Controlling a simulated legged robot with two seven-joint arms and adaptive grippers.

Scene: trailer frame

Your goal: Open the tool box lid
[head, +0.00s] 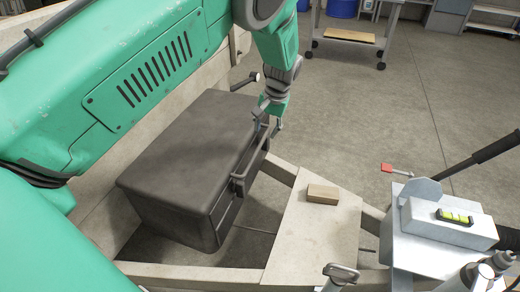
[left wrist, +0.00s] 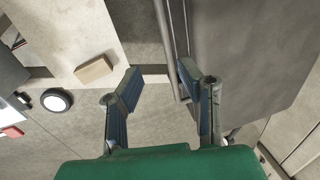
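The dark grey tool box (head: 190,140) sits on the trailer frame in the head view, its lid down. A bar handle (head: 243,178) runs along its front side. My left gripper (head: 271,116) is at the far end of this front side, close to the handle. In the left wrist view the left gripper (left wrist: 160,76) has its fingers apart. The handle bar (left wrist: 167,30) and tool box (left wrist: 245,55) also show there. The bar reaches the gap near the right-hand finger; I cannot tell whether they touch. My right gripper is not in view.
A small wooden block (head: 322,194) lies on the pale board (head: 312,235) right of the tool box. A metal box with a spirit level (head: 454,217) stands farther right. A wheeled cart (head: 352,35) is at the back. The concrete floor behind the frame is clear.

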